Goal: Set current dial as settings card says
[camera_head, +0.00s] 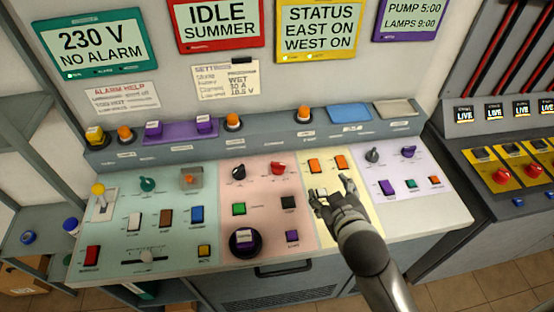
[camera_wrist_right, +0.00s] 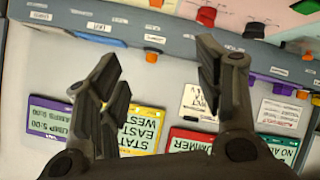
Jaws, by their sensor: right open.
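The settings card (camera_head: 226,82) is fixed to the wall behind the desk; its lines seem to read WEST, 30 A and 18.5 V. It also shows upside down in the wrist view (camera_wrist_right: 198,104). Labels are too small to tell which is the current dial. My right gripper (camera_head: 331,190) is open and empty over the cream panel, right of these knobs. My left gripper is not in view.
A teal panel (camera_head: 122,235) with switches, a slider and a yellow-topped lever lies left. A lilac panel (camera_head: 425,183) with knobs lies right. A raised ledge (camera_head: 268,137) with several coloured buttons runs behind. Yellow breaker units (camera_head: 500,172) stand at far right.

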